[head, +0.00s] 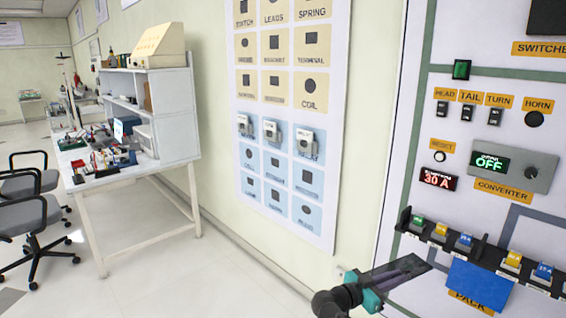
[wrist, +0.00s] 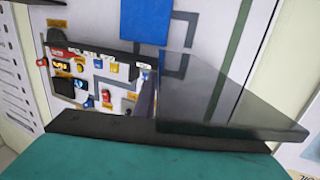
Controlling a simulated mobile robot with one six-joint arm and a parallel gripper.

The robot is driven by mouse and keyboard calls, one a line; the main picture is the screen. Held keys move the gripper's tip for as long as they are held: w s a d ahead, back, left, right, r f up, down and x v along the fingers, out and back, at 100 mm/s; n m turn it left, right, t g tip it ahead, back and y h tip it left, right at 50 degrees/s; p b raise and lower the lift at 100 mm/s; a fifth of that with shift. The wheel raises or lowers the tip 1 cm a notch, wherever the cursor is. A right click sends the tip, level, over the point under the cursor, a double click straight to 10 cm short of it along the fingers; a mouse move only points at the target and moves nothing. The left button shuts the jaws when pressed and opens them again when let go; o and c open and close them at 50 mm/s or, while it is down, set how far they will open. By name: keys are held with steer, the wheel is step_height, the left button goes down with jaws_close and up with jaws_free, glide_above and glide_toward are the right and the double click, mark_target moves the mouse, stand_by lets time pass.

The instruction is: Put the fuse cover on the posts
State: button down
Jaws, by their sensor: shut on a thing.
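My gripper (head: 385,283), with teal parts, is low in the head view, just left of the fuse rail. It is shut on the fuse cover (head: 408,268), a dark, glossy piece held tilted and apart from the posts. In the wrist view the cover (wrist: 215,105) is a dark, partly see-through slab beyond the teal gripper base (wrist: 150,160). Dark upright posts, one at the left end (head: 403,219) and one further right (head: 479,247), stand on the fuse rail. Coloured fuses, green, yellow and blue, sit along the rail. How the fingers grip the cover is partly hidden.
A blue pack block (head: 480,285) is below the fuses. The upright panel carries switches, a 30 A display (head: 438,179) and a converter (head: 510,168) reading OFF. A parts chart (head: 290,120) hangs on the left wall. A cluttered workbench (head: 125,185) and chairs stand far left.

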steer(key=a+r+n+t+y+p, duration=0.1)
steer(key=a+n+t+y+p, duration=0.1)
steer(key=a, duration=1.4)
steer(key=shift+w+n+t, duration=0.15)
steer(key=shift+n+t, duration=0.25)
steer(key=shift+t, duration=0.5)
steer(key=shift+a, duration=0.1)
steer(key=shift+a+f, duration=0.15)
steer(key=shift+f, duration=0.15)
steer(key=shift+a, duration=0.1)
